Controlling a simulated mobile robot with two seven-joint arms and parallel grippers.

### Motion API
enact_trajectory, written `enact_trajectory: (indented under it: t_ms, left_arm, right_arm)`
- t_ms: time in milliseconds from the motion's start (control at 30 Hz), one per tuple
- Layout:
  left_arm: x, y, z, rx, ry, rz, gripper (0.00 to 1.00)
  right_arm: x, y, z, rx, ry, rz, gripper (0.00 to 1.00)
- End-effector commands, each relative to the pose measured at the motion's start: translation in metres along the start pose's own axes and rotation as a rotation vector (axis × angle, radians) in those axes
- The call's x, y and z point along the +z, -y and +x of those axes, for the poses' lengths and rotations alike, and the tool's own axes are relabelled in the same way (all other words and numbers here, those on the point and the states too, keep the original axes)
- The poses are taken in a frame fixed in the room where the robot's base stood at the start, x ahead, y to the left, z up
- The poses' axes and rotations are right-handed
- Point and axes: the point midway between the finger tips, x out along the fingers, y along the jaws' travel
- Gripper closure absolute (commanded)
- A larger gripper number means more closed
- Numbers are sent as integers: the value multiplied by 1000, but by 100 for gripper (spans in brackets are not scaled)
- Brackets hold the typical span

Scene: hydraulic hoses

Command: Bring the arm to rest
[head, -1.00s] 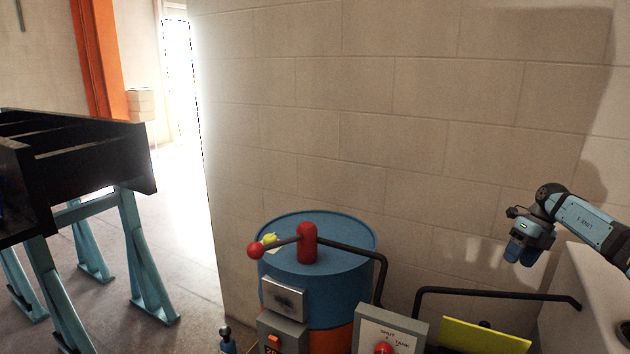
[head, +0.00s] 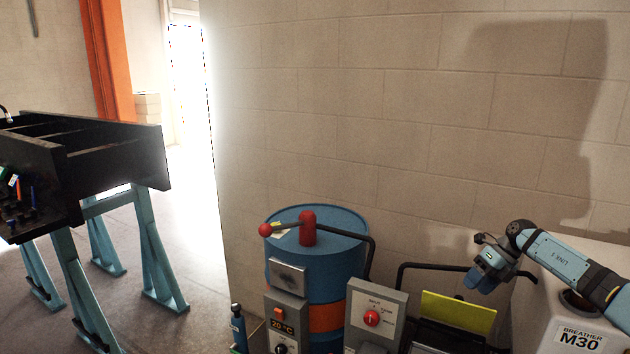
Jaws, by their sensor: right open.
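My right arm (head: 560,258) comes in from the right edge in the head view, with its gripper (head: 480,280) at its left end. The gripper hangs in front of the wall, left of the white box marked BREATHER M30 (head: 573,338) and above the right black handle bar. It is open, and nothing shows between its fingers. My left gripper is out of view.
A blue drum (head: 340,250) with a red-knobbed lever stands at the centre. Grey control boxes (head: 375,315) and a yellow panel (head: 457,312) stand below. A black tray rack (head: 110,160) on blue legs is at left. Open floor (head: 190,230) lies between.

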Motion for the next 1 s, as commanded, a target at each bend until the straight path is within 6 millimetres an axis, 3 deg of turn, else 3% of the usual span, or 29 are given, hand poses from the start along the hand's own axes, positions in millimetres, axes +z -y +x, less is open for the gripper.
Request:
enact_trajectory:
  t_ms: [33,200,300,400,533,700,867,1000]
  left_arm:
    - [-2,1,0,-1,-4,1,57]
    - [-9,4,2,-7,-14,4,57]
    - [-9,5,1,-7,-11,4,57]
    - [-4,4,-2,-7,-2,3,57]
    - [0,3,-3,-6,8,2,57]
    - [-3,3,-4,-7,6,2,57]
    - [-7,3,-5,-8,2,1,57]
    - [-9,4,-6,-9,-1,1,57]
  right_arm:
    - [-2,-13,33,54,14,-9,44]
    - [-10,-74,137,296,128,12,44]
    - [-26,-119,196,481,215,83,44]
    - [-46,-162,238,663,303,202,44]
    - [-77,-203,273,877,408,422,44]
    - [-123,-230,296,1100,527,799,44]
    - [-176,-230,308,1233,611,1225,44]
    - [-235,-216,315,1281,655,1631,44]
